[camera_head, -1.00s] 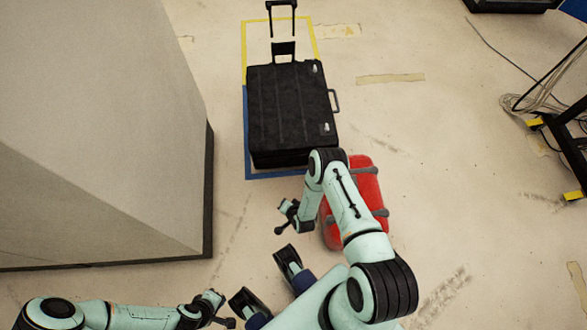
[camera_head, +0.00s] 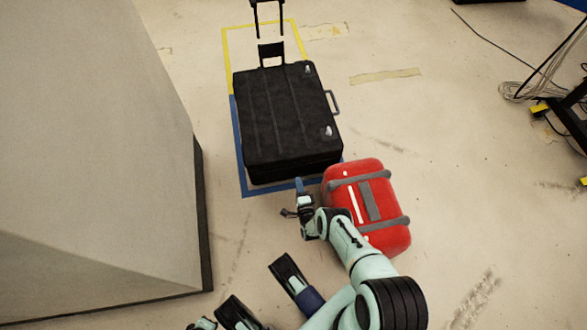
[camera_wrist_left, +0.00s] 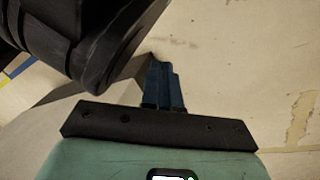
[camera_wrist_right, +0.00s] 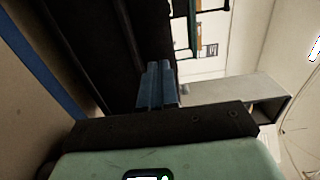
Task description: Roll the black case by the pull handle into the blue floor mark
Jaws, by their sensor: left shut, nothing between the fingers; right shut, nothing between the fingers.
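The black case (camera_head: 287,120) stands in the upper middle of the head view, its extended pull handle (camera_head: 268,15) at the far end. The blue floor mark (camera_head: 239,150) shows along its left and near sides; the case hides the rest. My right gripper (camera_head: 299,184) is shut and empty just at the near side of the case; whether it touches is unclear. In the right wrist view its shut fingers (camera_wrist_right: 157,85) are in front of a large dark surface. My left gripper (camera_wrist_left: 165,85) is shut and empty, seen in the left wrist view; only a bit of its arm shows in the head view.
A red case (camera_head: 367,205) with grey bands stands near my right arm. A yellow floor mark (camera_head: 227,60) adjoins the far end of the blue one. A big grey block (camera_head: 90,150) fills the left. Cables and a black stand (camera_head: 570,125) are at the right.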

